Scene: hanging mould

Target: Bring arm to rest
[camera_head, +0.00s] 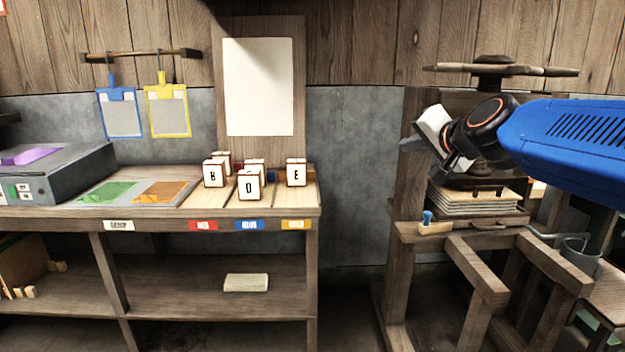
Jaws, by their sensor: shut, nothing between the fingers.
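My arm comes in from the right edge as a blue link with a black wrist joint ringed in orange. My gripper (442,160) is at the arm's left end, in front of the wooden press (412,190). It is shut and holds nothing. A pale block-like part at the wrist hides some of the press post behind it. The gripper is in the air, apart from the workbench (170,212) on the left.
Letter blocks (249,186) stand on the bench's right end. A blue mould (122,115) and a yellow mould (167,112) hang from a wall rail. A blue-handled stamp (428,222) sits on the press ledge. Open room lies between bench and press.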

